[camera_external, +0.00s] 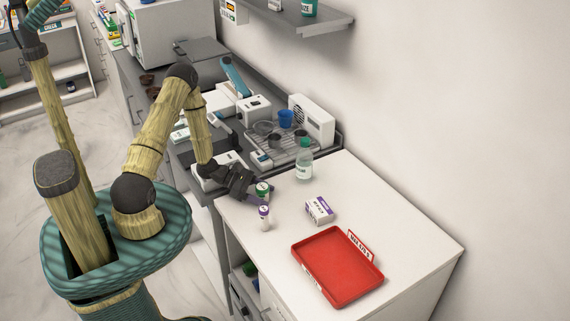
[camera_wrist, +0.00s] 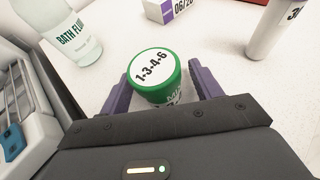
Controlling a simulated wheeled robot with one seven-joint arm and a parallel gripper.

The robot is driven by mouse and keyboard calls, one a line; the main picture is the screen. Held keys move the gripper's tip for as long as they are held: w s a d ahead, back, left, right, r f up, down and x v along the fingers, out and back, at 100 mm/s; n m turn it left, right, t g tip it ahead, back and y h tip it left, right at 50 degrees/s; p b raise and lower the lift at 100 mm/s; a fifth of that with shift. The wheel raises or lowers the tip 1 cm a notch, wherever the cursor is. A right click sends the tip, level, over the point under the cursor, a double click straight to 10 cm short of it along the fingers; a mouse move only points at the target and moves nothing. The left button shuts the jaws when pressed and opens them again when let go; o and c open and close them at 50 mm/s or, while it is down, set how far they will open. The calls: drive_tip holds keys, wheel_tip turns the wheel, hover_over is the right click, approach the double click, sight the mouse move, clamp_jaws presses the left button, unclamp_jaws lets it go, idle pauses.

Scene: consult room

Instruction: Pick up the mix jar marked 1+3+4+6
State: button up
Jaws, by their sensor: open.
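The mix jar (camera_wrist: 157,77) has a green lid with a white label reading 1-3-4-6 in the wrist view. In the external view the jar (camera_external: 262,189) stands on the white counter (camera_external: 405,235) near its left edge. My gripper (camera_wrist: 158,88) is open, with one purple finger on each side of the jar. Some space shows between the fingers and the jar, and I cannot tell whether either touches it. The jar's lower part is hidden by the gripper body. In the external view my gripper (camera_external: 254,194) reaches down to the jar from the left.
A clear bottle marked BATH FLU (camera_wrist: 72,35) stands close by, behind the jar. A white and purple vial (camera_external: 264,217) stands near the jar in front. A purple-and-white box (camera_external: 320,209) and a red tray (camera_external: 335,284) sit to the right. The right of the counter is clear.

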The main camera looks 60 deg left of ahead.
sight(263, 186)
drive_tip(key=c, duration=1)
drive_tip(key=shift+c, duration=0.4)
drive_tip(key=shift+r+b, duration=0.65)
drive_tip(key=shift+r, duration=4.35)
